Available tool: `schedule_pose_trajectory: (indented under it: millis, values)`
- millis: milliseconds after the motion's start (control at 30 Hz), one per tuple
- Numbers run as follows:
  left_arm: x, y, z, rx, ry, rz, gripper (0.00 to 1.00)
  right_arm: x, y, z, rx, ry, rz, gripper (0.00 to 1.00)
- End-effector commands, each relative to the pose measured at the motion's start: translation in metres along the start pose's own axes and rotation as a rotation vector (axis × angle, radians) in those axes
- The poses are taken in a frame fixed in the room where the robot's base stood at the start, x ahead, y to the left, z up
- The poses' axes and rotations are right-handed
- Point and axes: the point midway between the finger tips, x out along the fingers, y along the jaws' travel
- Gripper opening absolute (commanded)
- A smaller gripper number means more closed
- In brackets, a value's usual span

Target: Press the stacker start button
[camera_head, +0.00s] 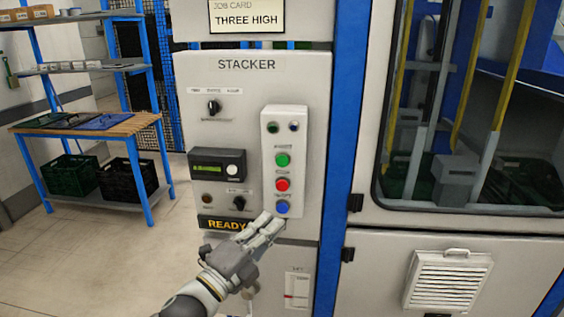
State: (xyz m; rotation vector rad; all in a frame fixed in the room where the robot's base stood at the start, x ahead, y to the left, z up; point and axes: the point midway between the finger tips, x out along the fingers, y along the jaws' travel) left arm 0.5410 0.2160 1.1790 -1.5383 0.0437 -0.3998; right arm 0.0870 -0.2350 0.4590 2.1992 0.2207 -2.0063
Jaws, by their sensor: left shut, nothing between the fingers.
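The stacker panel (226,80) is a light grey cabinet face marked STACKER. On its right side is a pale button box (297,145) with a green button (282,160), a red button (283,184) and a blue button (282,207) in a column. The small labels beside the buttons are too blurred to read. My left gripper (270,222) is shut and empty, with its fingertips just below and left of the blue button. I cannot tell whether it touches the panel. My right gripper is not in view.
A sign reading READY (224,224) sits low on the panel, partly behind my gripper. A job card (247,17) above reads THREE HIGH. A blue post (343,120) and a windowed machine enclosure (440,225) stand right. A workbench (130,123) with dark crates stands left; floor there is clear.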

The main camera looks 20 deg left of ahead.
Motion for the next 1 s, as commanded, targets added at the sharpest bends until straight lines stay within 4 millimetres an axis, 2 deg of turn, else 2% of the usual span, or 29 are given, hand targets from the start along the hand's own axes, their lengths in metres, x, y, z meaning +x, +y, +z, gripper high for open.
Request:
schedule_pose_trajectory:
  millis: [33, 100, 200, 333, 533, 833, 1000]
  values:
    - [-0.002, -0.024, -0.009, 0.038, 0.024, -0.043, 0.0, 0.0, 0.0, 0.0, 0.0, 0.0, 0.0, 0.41]
    - [-0.006, -0.051, -0.021, 0.086, 0.051, -0.093, 0.0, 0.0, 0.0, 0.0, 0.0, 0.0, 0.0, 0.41]
    - [-0.014, -0.082, -0.036, 0.143, 0.083, -0.154, 0.0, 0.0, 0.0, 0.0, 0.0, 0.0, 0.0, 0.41]
    - [-0.022, -0.109, -0.05, 0.194, 0.109, -0.208, 0.0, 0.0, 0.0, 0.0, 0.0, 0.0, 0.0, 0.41]
    - [-0.028, -0.122, -0.057, 0.221, 0.122, -0.237, 0.0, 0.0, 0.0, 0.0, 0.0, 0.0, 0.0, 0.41]
    - [-0.027, -0.122, -0.057, 0.22, 0.122, -0.236, 0.0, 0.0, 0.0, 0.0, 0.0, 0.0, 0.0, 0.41]
    - [-0.019, -0.12, -0.053, 0.22, 0.121, -0.236, 0.0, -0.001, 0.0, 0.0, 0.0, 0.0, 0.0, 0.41]
